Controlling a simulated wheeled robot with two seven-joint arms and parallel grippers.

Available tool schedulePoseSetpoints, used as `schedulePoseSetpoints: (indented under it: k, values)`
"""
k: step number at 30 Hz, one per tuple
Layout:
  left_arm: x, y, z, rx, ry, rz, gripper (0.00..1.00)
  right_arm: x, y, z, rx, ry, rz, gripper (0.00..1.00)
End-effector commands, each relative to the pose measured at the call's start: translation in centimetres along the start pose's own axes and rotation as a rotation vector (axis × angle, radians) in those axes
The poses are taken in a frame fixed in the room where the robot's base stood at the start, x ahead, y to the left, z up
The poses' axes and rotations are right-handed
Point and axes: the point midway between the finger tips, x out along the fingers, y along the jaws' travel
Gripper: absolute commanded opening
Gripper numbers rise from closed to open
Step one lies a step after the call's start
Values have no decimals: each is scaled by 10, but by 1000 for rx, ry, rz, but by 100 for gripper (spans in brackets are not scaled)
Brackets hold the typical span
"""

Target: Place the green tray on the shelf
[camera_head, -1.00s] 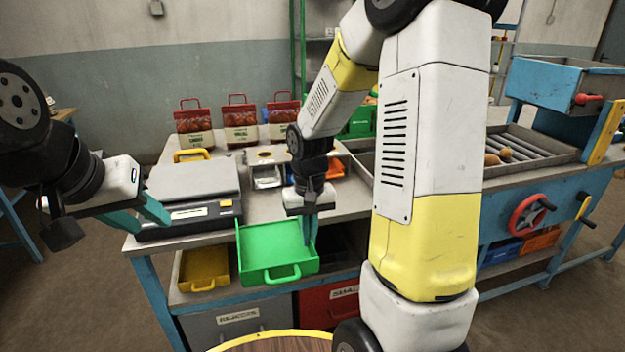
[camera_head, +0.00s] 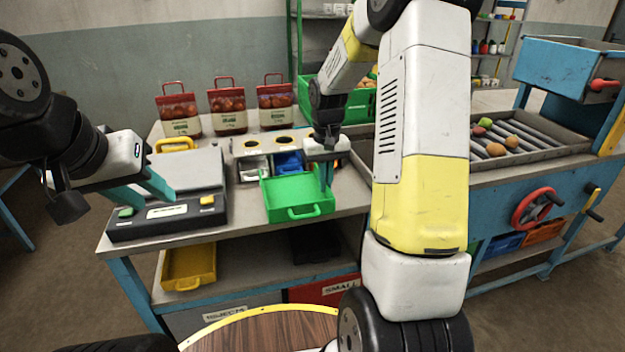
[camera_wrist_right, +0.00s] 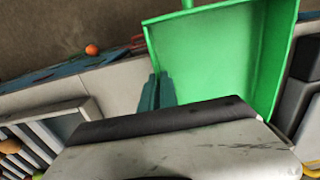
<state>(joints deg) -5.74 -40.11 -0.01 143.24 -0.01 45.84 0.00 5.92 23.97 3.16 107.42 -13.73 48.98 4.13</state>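The green tray (camera_head: 291,212) is at the front right of the workbench top in the head view, its handle toward me. It also fills the upper part of the right wrist view (camera_wrist_right: 215,55). My left gripper (camera_head: 152,188) is open and empty, over the front left of the scale. The shelf (camera_head: 240,262) under the bench top holds a yellow tray (camera_head: 189,267) at its left and a dark tray (camera_head: 314,243) at its right.
The scale (camera_head: 180,190) stands left of the green tray. A rack with blue and white bins (camera_head: 288,162) is just behind it. Red sacks (camera_head: 228,108) stand at the back. Bare shelf shows between the yellow and dark trays.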

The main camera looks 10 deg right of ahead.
Motion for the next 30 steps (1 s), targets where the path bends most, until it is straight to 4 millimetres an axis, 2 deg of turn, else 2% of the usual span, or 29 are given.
schedulePoseSetpoints:
  k: [3,7,15,25,28,29,30]
  values:
    - [0,0,0,0,0,0,36,1,6,-12,-1,0,0,0]
    - [0,0,0,0,0,0,36,6,7,-14,-2,-1,0,0]
    - [0,0,0,0,0,0,36,37,7,-14,-1,-1,0,0]
    - [0,0,0,0,0,0,36,40,7,-14,-1,0,0,0]
    - [0,0,0,0,0,0,36,39,7,-14,-1,1,0,22]
    - [0,0,0,0,0,0,36,39,7,-14,-1,1,0,26]
    - [0,0,0,0,0,0,36,39,7,-14,-1,1,0,26]
